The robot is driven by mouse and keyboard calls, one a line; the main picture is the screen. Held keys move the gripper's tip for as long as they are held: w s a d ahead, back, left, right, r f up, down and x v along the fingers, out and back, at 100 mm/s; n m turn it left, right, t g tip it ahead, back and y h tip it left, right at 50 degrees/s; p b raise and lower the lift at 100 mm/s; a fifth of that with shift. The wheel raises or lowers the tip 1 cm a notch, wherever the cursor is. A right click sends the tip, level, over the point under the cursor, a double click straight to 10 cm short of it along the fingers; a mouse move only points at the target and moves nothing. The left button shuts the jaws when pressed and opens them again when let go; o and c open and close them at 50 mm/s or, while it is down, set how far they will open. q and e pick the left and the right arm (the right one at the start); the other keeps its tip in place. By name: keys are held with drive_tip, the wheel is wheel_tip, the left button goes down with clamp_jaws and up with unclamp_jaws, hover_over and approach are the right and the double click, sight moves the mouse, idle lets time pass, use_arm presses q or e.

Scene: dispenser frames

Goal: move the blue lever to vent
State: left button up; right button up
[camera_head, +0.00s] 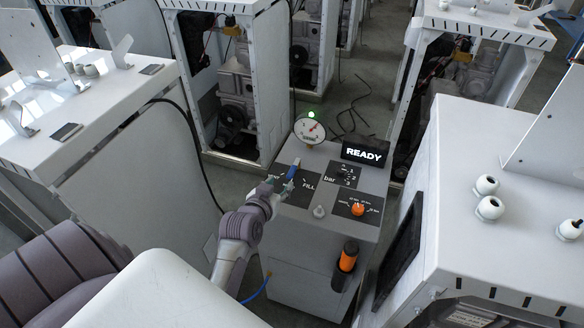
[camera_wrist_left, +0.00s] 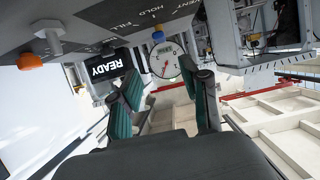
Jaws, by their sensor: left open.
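The blue lever (camera_head: 294,168) stands on the black label plate (camera_head: 307,183) on top of the grey console, tilted in the head view. FILL is readable to its right; the gripper partly covers the rest. In the left wrist view, VENT, HOLD and FILL run along the plate, and a blue lever end (camera_wrist_left: 158,36) shows near HOLD; its exact setting is unclear. My left gripper (camera_head: 278,184) is close to the lever's near side. Its fingers (camera_wrist_left: 163,95) are spread, with nothing held between them. I cannot tell whether they touch the lever. My right gripper is not in view.
The console also carries a round gauge (camera_head: 309,130) with a green light, a READY display (camera_head: 364,153), an orange knob (camera_head: 358,209) and a grey knob (camera_head: 319,211). An orange-and-black handle (camera_head: 347,257) is on its front. White machine cabinets (camera_head: 97,137) stand close on both sides.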

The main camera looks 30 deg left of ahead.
use_arm(q)
approach(294, 167)
drive_tip(key=shift+p+x, duration=0.3)
drive_tip(key=shift+x, duration=0.55)
drive_tip(key=x, duration=0.4)
drive_tip(key=shift+w+a+f, duration=0.2)
drive_tip(key=shift+w+f, duration=0.05)
drive_tip(key=shift+w, duration=0.4)
drive_tip(key=shift+w+f, duration=0.15)
drive_tip(key=shift+w, duration=0.05)
clamp_jaws()
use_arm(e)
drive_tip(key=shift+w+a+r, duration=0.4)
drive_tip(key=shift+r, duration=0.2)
